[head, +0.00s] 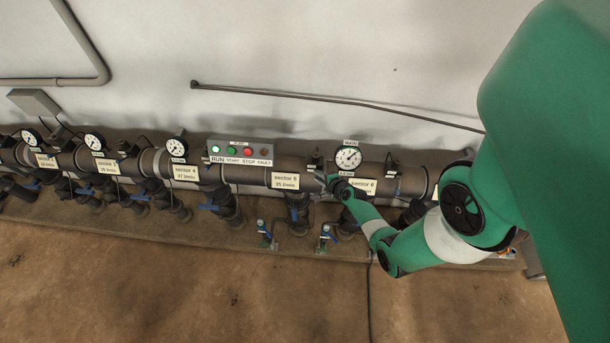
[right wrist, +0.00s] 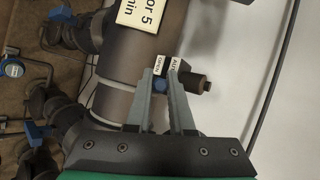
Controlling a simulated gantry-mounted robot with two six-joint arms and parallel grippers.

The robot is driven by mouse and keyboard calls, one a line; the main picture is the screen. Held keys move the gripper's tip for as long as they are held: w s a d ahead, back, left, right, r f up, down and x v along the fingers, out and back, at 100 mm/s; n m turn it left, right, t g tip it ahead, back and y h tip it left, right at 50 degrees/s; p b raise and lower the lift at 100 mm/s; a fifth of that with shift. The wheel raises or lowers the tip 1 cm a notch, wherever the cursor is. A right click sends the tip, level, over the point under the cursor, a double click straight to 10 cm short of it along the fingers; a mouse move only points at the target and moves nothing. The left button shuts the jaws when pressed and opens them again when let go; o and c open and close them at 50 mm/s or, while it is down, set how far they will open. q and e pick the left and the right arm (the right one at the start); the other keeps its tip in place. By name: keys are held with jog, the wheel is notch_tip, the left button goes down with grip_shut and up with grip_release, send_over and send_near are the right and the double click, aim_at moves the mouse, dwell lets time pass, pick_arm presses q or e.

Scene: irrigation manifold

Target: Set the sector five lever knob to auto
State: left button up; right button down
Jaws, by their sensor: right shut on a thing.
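The sector 5 sign (head: 285,181) is on the dark manifold pipe in the head view; part of it shows in the right wrist view (right wrist: 140,14). My right gripper (head: 322,178) is at the pipe just right of that sign. In the right wrist view its fingers (right wrist: 171,76) are closed around a small blue lever knob (right wrist: 161,84). Small white labels, OPEN (right wrist: 158,66) and AUTO (right wrist: 174,64), stand just beyond the fingertips. Which label the knob points to cannot be told. A dark brown cylinder (right wrist: 196,81) sits right beside the right finger. My left gripper is not in view.
A pressure gauge (head: 348,158) stands above the pipe close to my right gripper. A control box (head: 240,151) with lit buttons is to the left. Blue-handled valves (head: 266,234) stick out below the pipe. The floor in front is clear.

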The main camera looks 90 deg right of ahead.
jog(key=c, duration=1.1)
grip_release()
jog(key=p+v, duration=0.2)
jog(key=v, duration=0.9)
jog(key=shift+a+r+p, duration=0.2)
jog(key=shift+p, duration=0.1)
